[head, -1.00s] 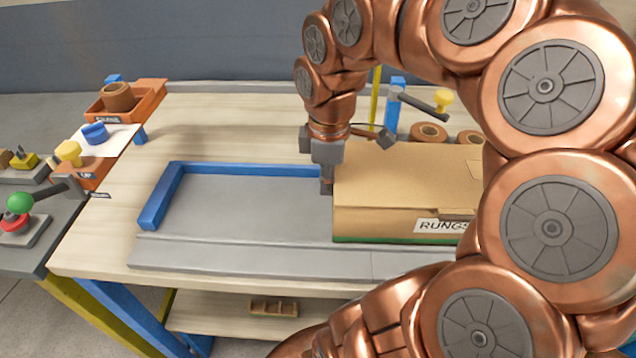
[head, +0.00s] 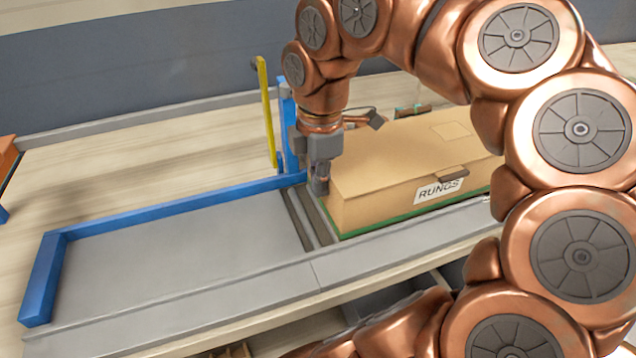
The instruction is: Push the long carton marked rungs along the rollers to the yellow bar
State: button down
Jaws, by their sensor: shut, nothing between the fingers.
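The long brown carton (head: 400,165) with a white RUNGS label (head: 438,191) and a green lower edge lies at the right, its far right part hidden behind my arm. Grey rollers (head: 312,222) show just left of its left end. My gripper (head: 320,187) is shut and empty, pointing down at the carton's left end; it looks to be touching it or very close. A yellow bar (head: 267,112) stands almost upright beside a blue post (head: 288,125), behind and left of my gripper. No other yellow bar shows.
A grey plate (head: 180,255) left of the rollers is bare. A blue rail (head: 170,207) runs along its back, with a blue end stop (head: 43,280) at the left. My arm covers much of the right side.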

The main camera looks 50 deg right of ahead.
jog(key=shift+d, duration=0.1)
notch_tip(320, 180, up, 10)
jog(key=p, duration=0.6)
